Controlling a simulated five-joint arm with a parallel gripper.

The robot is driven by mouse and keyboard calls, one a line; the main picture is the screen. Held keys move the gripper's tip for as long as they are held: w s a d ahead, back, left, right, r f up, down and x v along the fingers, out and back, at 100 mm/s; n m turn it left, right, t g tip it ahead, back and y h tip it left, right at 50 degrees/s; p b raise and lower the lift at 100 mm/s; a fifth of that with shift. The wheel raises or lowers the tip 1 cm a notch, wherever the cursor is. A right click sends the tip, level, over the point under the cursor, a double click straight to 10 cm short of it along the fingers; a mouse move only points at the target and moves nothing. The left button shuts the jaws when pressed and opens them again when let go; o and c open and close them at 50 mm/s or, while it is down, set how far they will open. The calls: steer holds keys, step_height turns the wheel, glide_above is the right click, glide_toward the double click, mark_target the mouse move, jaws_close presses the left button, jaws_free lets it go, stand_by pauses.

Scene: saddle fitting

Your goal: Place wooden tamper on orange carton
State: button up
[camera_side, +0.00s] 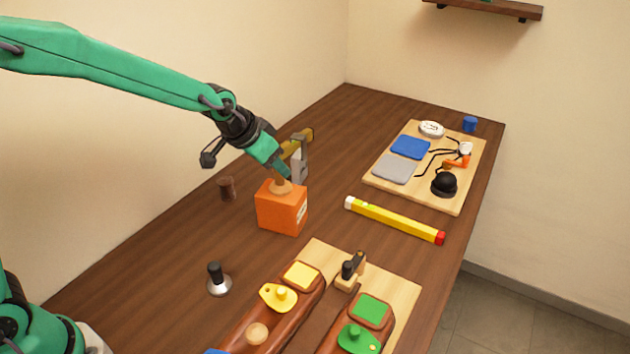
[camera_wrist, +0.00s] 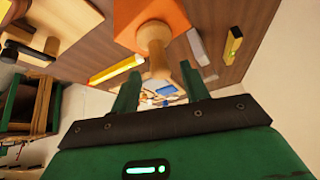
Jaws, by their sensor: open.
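The wooden tamper (camera_side: 281,187) stands upright with its wide base on top of the orange carton (camera_side: 280,212). My gripper (camera_side: 286,174) is just above the carton at the tamper's handle. In the wrist view the tamper (camera_wrist: 154,45) stands on the carton (camera_wrist: 130,15), and its rounded handle end lies between the two green fingers of my gripper (camera_wrist: 159,72). A gap shows on each side of the handle, so the fingers are open. In the side view the fingers partly hide the handle.
A grey and yellow tool (camera_side: 299,163) stands close behind the carton. A yellow bar (camera_side: 393,219) lies to the right. Boards with several parts lie in front and at the back right.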

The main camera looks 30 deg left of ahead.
steer(key=d+v, duration=0.1)
steer(key=v, duration=0.7)
steer(key=shift+s+a+r, duration=0.25)
steer(key=shift+a+r, duration=0.15)
steer(key=shift+a, duration=0.15)
steer(key=s+a+n, duration=0.1)
steer(key=s+a, duration=0.3)
steer(key=s, duration=0.7)
steer(key=s+a+r+n+y, duration=0.1)
steer(key=s+a, duration=0.3)
steer(key=s, duration=0.8)
steer(key=shift+a+n+g, duration=0.15)
steer(key=shift+n+g, duration=0.25)
steer(key=shift+n, duration=0.2)
